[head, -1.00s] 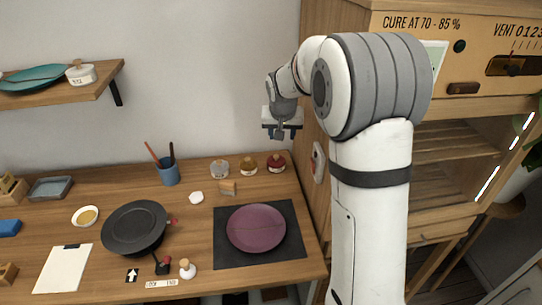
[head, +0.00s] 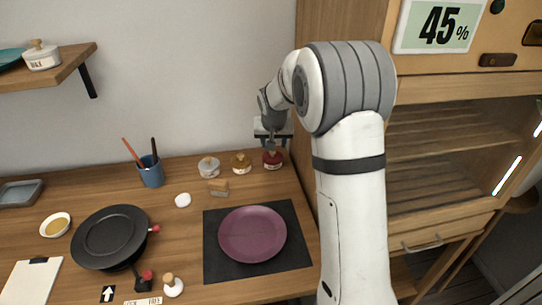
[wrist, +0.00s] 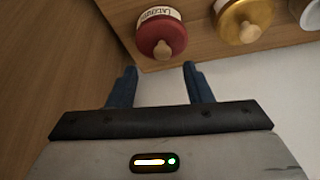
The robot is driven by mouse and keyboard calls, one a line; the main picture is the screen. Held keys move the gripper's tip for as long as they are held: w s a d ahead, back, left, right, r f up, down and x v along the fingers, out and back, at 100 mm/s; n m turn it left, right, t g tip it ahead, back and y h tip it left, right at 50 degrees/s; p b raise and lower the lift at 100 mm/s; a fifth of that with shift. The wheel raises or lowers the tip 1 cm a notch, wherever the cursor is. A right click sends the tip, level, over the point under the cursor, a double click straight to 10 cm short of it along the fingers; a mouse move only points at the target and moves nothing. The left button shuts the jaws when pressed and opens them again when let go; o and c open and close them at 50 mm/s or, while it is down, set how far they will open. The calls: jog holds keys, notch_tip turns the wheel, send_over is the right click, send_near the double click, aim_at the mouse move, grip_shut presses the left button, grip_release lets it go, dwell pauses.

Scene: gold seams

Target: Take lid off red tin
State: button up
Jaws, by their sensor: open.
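The red tin (head: 272,162) stands at the back right of the wooden table, close to the cabinet side. My gripper (head: 271,146) is just above the red tin in the head view. In the wrist view its two blue fingers (wrist: 160,80) are open and empty, and the knob lies a little ahead of the fingertips, roughly between them. I see no contact with the lid.
A gold-lidded tin (head: 241,163) and a white-lidded tin (head: 209,168) stand left of the red tin. The cabinet side (wrist: 45,80) is close on the right in the head view. A purple plate (head: 252,234) lies on a dark mat (head: 220,268) in front.

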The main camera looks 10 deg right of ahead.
aim_at(272, 154)
jog(key=x, duration=0.4)
jog(key=shift+s+a, duration=0.2)
jog(key=shift+c, duration=0.5)
grip_shut()
